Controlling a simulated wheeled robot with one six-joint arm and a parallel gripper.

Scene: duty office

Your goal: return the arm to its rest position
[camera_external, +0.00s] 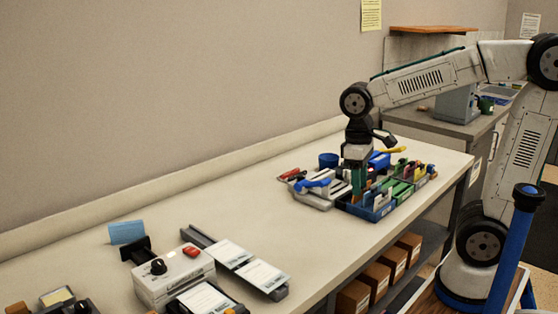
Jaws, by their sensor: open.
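My gripper (357,178) is at the end of my arm, which reaches from the right over the far part of the counter. It points down at a blue sorting tray (378,213) with several coloured upright items in it. The jaws are open, but their tips are partly lost among the tray's contents. I cannot tell whether they touch anything there. My arm is stretched out and bent down at the wrist.
A stapler-like device with a blue handle (313,183) and a dark blue cup (328,160) stand close by the gripper. A laminator-like box (173,275) and card trays (262,274) lie nearer. Bare counter (235,215) separates them. Brown boxes (375,278) sit on the shelf below.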

